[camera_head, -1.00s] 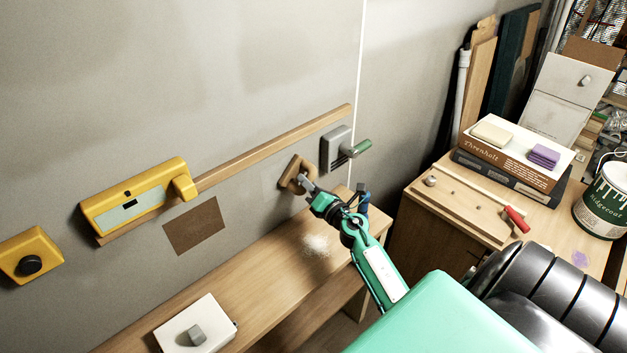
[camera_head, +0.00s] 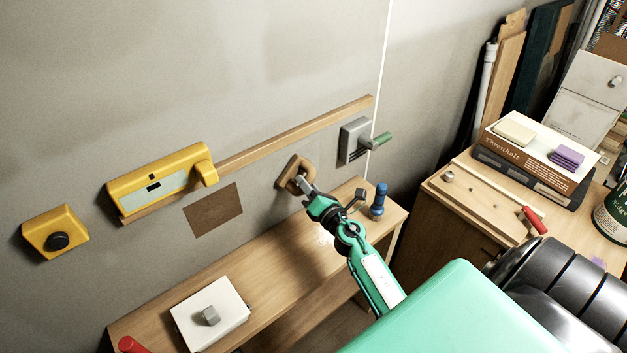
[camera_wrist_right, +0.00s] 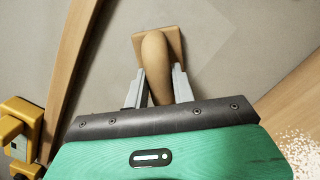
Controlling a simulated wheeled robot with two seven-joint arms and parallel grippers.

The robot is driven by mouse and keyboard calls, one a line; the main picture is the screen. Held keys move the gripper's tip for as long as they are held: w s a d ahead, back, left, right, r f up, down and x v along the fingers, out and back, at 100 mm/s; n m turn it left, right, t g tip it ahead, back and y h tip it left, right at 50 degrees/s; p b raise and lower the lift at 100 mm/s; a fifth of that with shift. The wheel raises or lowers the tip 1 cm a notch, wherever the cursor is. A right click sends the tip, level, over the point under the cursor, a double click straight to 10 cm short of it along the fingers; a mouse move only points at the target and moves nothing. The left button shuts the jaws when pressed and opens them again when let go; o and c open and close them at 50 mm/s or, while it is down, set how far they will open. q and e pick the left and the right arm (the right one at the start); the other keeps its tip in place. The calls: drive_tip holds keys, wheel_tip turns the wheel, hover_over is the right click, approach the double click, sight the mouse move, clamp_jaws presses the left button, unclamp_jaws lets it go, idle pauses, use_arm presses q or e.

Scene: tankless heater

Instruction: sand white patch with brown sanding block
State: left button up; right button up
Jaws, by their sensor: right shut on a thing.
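The brown sanding block (camera_head: 290,170) is against the grey wall, between the brown square and the grey fixture. My right gripper (camera_head: 303,186) is shut on its rounded handle. In the right wrist view, both fingers (camera_wrist_right: 158,86) straddle the handle of the block (camera_wrist_right: 154,55), whose flat plate faces the wall. I cannot make out the white patch clearly now; the block and gripper cover the wall there. My left gripper is not in view.
A wooden bench (camera_head: 265,262) below holds a white box (camera_head: 215,325), a blue bottle (camera_head: 378,200) and pale dust. A wooden rail (camera_head: 290,135), a yellow level-like device (camera_head: 150,187) and a grey fixture with green handle (camera_head: 355,140) are on the wall. A cabinet stands right.

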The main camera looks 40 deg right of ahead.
sight(316, 178)
drive_tip(key=shift+a, duration=0.25)
drive_tip(key=shift+d+r+p, duration=0.1)
drive_tip(key=shift+r+p, duration=1)
drive_tip(key=shift+r, duration=0.05)
drive_tip(key=shift+d+f, duration=0.1)
drive_tip(key=shift+d, duration=0.1)
drive_tip(key=shift+w+d+f+b, duration=0.15)
drive_tip(key=shift+d+b, duration=0.2)
drive_tip(key=shift+d, duration=0.8)
drive_tip(key=d+b, duration=0.1)
drive_tip(key=d, duration=0.7)
drive_tip(key=shift+w+d+b, duration=0.15)
drive_tip(key=shift+w+b, duration=0.15)
drive_tip(key=shift+b, duration=0.1)
